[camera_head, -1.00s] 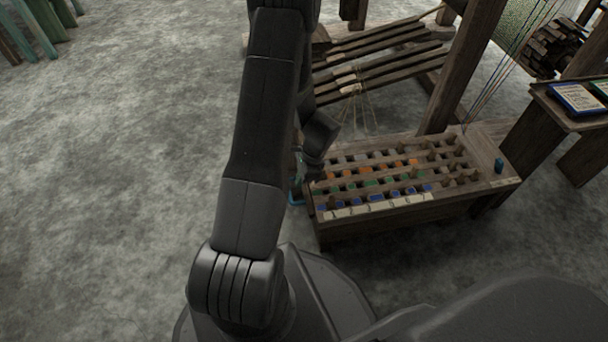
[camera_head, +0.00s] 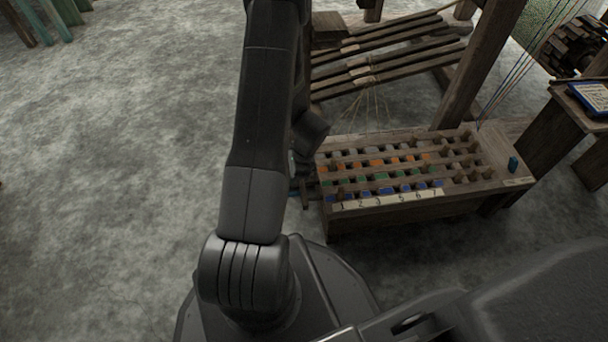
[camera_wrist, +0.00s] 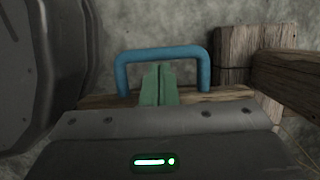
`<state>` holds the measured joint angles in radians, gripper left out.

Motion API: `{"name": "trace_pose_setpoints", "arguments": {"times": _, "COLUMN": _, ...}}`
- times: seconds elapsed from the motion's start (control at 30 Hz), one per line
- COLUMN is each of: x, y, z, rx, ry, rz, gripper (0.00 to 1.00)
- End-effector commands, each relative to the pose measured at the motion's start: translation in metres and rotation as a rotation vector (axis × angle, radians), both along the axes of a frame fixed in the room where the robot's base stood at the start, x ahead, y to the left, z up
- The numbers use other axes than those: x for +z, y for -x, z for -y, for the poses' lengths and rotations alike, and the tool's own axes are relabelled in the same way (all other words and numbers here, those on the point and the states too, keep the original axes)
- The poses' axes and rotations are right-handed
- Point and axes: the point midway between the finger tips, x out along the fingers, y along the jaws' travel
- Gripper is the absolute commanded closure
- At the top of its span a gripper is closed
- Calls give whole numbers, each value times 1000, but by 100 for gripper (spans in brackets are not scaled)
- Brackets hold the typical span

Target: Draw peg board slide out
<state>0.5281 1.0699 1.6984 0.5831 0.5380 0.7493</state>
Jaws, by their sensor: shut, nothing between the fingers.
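The peg board (camera_head: 480,190) is a wooden box-like board with rows of coloured squares, upright pegs and a numbered strip along its front edge. At its left end a slide (camera_head: 310,192) sticks out a little, with a blue handle (camera_head: 293,188) at its outer end. In the wrist view the handle (camera_wrist: 160,54) is a blue loop on a wooden edge (camera_wrist: 98,101). My gripper (camera_wrist: 158,68) has its green fingers shut together, with their tips inside the loop's outline. Nothing is between the fingers. In the head view my arm mostly hides the gripper.
Loom bars (camera_head: 385,62) and a post (camera_head: 480,65) stand behind the board. A side stand (camera_head: 545,125) with a blue-framed card (camera_head: 590,97) is at the right. A wooden block (camera_wrist: 242,55) is right of the handle.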

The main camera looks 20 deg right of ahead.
Motion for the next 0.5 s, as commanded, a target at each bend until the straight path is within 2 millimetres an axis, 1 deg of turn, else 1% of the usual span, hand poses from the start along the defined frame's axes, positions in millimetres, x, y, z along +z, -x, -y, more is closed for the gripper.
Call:
{"name": "trace_pose_setpoints", "arguments": {"times": 0.03, "x": 0, "y": -3, "z": -8, "rx": 3, "ry": 0, "rz": 0, "gripper": 100}}
{"name": "trace_pose_setpoints", "arguments": {"times": 0.17, "x": 0, "y": -6, "z": -18, "rx": 0, "ry": 0, "rz": -1, "gripper": 100}}
{"name": "trace_pose_setpoints", "arguments": {"times": 0.5, "x": 0, "y": -6, "z": -20, "rx": -1, "ry": -3, "rz": -2, "gripper": 100}}
